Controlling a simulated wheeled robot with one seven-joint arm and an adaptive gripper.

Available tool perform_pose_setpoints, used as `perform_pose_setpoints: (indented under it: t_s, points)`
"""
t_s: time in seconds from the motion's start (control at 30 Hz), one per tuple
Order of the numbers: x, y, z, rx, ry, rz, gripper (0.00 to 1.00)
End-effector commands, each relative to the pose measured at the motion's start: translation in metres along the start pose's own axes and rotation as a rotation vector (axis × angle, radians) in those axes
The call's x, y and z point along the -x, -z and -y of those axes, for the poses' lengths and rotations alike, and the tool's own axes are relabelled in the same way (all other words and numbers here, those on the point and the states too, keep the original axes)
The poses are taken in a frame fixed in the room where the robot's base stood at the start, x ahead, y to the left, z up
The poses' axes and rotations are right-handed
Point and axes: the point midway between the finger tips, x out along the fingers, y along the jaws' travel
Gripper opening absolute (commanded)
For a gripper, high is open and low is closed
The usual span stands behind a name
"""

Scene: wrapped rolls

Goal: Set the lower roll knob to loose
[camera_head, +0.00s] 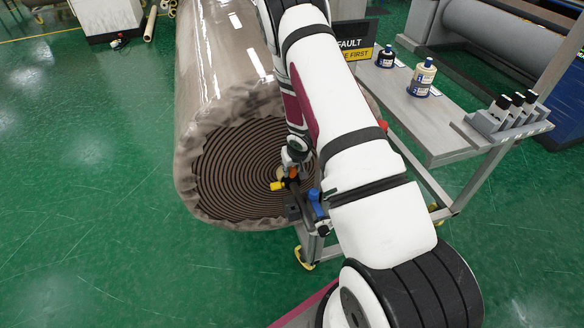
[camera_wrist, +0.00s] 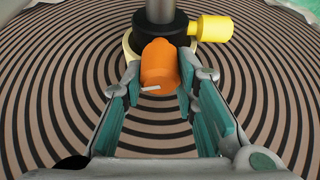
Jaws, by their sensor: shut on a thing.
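An orange knob (camera_wrist: 158,66) with a short white mark on its front sits on a black collar (camera_wrist: 146,33) in the wrist view. The white mark lies nearly level, pointing left. My gripper (camera_wrist: 158,80) is shut on the orange knob, with one green-padded finger on each side. A yellow knob (camera_wrist: 214,29) sticks out to the right from the same collar. In the head view the yellow knob (camera_head: 277,186) shows at the roll's end face, and my gripper (camera_head: 291,170) is partly hidden by my arm. I see no setting labels.
The large wrapped roll (camera_head: 222,75) shows its spiral end face. A metal cart (camera_head: 440,128) stands to the right, holding bottles (camera_head: 422,78) and a small rack (camera_head: 505,118). A dark sign (camera_head: 352,40) stands behind my arm.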

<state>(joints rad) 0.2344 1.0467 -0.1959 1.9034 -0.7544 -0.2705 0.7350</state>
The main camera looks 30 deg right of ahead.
Motion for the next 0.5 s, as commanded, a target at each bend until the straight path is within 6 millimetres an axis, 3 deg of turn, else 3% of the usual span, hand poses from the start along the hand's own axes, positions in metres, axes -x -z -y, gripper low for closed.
perform_pose_setpoints:
  t_s: [0.5]
  points:
    - [-0.0005, -0.0004, 0.001, 0.056, 0.024, 0.001, 0.0]
